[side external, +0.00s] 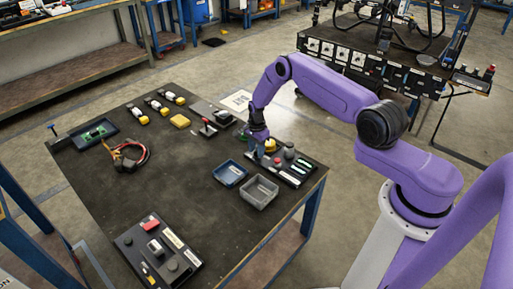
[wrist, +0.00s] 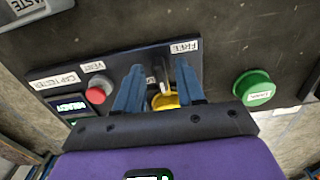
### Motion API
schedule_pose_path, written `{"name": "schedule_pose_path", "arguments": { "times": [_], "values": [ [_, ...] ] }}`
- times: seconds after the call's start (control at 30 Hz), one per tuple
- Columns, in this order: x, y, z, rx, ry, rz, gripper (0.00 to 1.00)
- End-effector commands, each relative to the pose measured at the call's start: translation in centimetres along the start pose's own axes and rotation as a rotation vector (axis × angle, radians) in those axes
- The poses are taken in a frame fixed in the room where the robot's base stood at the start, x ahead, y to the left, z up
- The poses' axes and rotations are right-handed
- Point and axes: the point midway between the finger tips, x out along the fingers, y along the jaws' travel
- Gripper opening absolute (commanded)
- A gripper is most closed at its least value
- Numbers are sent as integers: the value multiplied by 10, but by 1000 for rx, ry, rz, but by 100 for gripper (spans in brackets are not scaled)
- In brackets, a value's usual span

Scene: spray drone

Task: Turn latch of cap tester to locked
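The cap tester (wrist: 112,62) is a dark panel that fills the upper middle of the wrist view, with its name label at the left. A small upright lever, seemingly the latch (wrist: 160,76), stands by a yellow round part (wrist: 166,101). The label beside the latch reads FREE, upside down. My gripper (wrist: 159,65) is open, with one blue finger on each side of the latch; I cannot tell whether they touch it. My gripper body hides the panel's lower part. In the side external view, my gripper (side external: 262,142) is low over the cap tester (side external: 298,172).
A red VENT button (wrist: 101,88) and a lit display (wrist: 70,105) lie left of my fingers. A green button (wrist: 256,88) stands to the right. A blue tray (side external: 230,174) and a grey bin (side external: 260,192) sit beside the tester.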

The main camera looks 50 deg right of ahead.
Motion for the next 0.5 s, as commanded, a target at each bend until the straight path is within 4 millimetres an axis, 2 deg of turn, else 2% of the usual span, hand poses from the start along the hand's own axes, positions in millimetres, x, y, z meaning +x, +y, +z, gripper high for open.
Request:
{"name": "schedule_pose_path", "arguments": {
  "times": [0.23, 0.5],
  "values": [
    [-16, -1, -1, 0, 1, -3, 38],
    [-62, -1, -1, 0, 1, -4, 38]
  ]
}}
